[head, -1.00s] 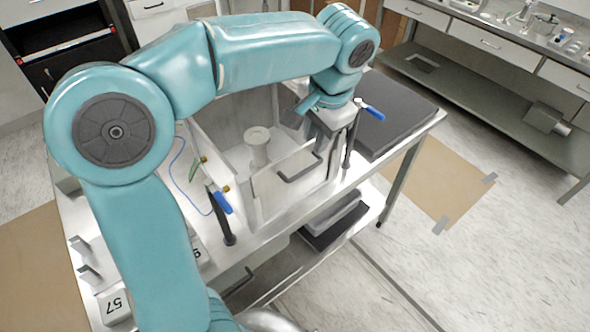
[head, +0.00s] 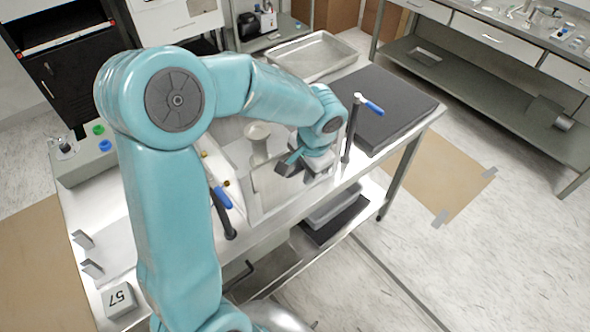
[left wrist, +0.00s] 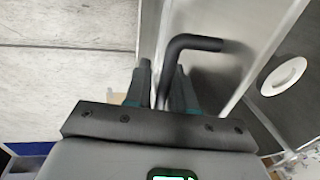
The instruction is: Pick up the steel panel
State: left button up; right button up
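The steel panel (head: 265,192) stands upright at the front of a box-like chamber on the metal table, partly covered by my left gripper in the head view. The panel also shows in the left wrist view (left wrist: 232,28). Its dark bent handle (left wrist: 198,42) runs down between the two fingers of my left gripper (left wrist: 162,82). The fingers are apart, with a visible gap between the left finger and the handle. In the head view my left gripper (head: 288,168) is at the panel's front, hiding the handle there. My right gripper is not in view.
Two dark posts with blue-tipped levers, one left (head: 228,228) and one right (head: 351,135), flank the chamber. A pale pedestal (head: 258,145) stands inside. A black slab (head: 390,105) lies right, a metal tray (head: 312,58) behind. A block marked 57 (head: 119,300) sits front left.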

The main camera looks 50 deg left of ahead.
pick_arm(q)
jog(key=shift+w+a+f, duration=0.1)
jog(key=shift+w+f, duration=0.05)
jog(key=shift+w, duration=0.05)
jog(key=shift+c, duration=0.6)
jog(key=shift+w, duration=0.15)
grip_shut()
dwell(0.4)
